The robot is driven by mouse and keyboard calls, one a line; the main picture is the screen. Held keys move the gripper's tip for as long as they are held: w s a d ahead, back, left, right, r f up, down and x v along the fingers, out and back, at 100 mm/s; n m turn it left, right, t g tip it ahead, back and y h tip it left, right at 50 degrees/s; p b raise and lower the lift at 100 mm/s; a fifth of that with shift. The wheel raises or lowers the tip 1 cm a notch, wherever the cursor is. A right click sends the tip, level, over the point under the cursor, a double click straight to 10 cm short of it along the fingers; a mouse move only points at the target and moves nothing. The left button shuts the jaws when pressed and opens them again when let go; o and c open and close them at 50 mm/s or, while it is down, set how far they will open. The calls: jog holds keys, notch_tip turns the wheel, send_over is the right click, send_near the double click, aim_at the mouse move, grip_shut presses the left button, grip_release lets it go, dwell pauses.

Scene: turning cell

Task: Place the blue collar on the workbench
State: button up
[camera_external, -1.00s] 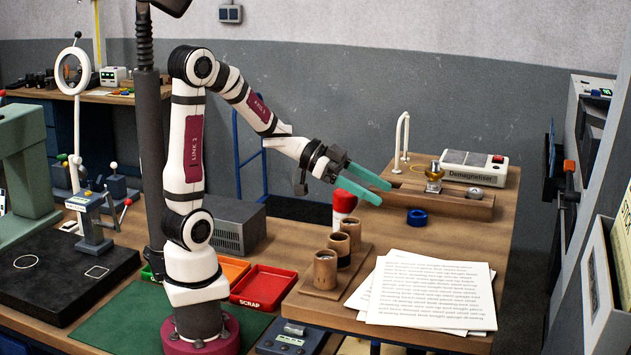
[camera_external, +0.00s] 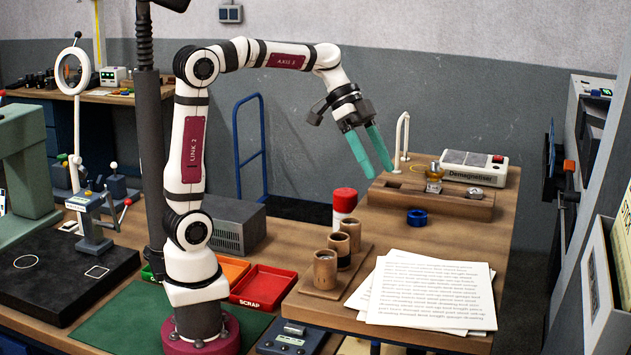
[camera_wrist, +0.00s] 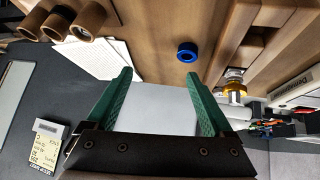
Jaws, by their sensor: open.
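The blue collar (camera_external: 417,217) lies flat on the wooden workbench (camera_external: 455,232), in front of a long wooden block. It also shows in the wrist view (camera_wrist: 187,53), up beyond my fingertips, with bare wood around it. My gripper (camera_external: 373,171) has two green fingers, spread apart and empty, pointing down and slightly right. It is in the air, to the left of the collar in the external view and above bench height. In the wrist view the fingers (camera_wrist: 160,85) stand apart with nothing between them.
Behind the collar are the wooden block (camera_external: 440,200) with a brass-topped part (camera_external: 434,177), a Demagnetiser (camera_external: 474,168) and a thin white hooked stand (camera_external: 402,140). Papers (camera_external: 425,290), wooden cups (camera_external: 326,268) and a red-capped canister (camera_external: 344,203) stand nearer. Wood right of the collar is clear.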

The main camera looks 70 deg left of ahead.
notch_tip(320, 180, up, 4)
jog(key=w+n+y, duration=0.2)
jog(key=y, duration=0.1)
send_near(417, 218)
jog(key=shift+t+y, duration=0.3)
jog(key=shift+y, duration=0.1)
jog(key=x, duration=0.5)
jog(key=a+x, duration=0.1)
jog(key=x, duration=0.2)
jog(key=shift+w+f, duration=0.25)
jog(key=shift+w, duration=0.15)
jog(key=shift+r, duration=0.1)
grip_shut()
